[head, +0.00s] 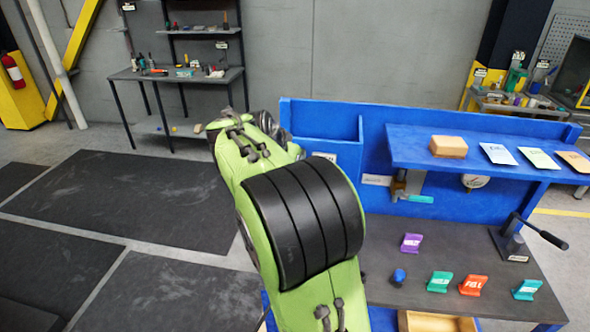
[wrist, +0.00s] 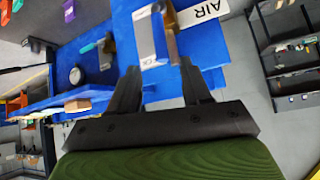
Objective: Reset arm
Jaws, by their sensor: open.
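My green arm (head: 295,220) with a black band reaches toward the blue workstation in the head view and hides my gripper there. In the wrist view my gripper (wrist: 160,75) is open, its two dark fingers apart with nothing held between them. A brass and grey fitting (wrist: 171,42) beside a white AIR label (wrist: 203,12) shows beyond the fingertips; I cannot tell how far off it is.
The blue shelf (head: 415,150) holds a tan block (head: 448,146) and several cards. Below, the dark worktop (head: 450,243) carries coloured tags, a blue knob (head: 398,276) and a black lever (head: 540,233). Open floor mats (head: 140,195) lie left; a tool bench (head: 180,75) stands behind.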

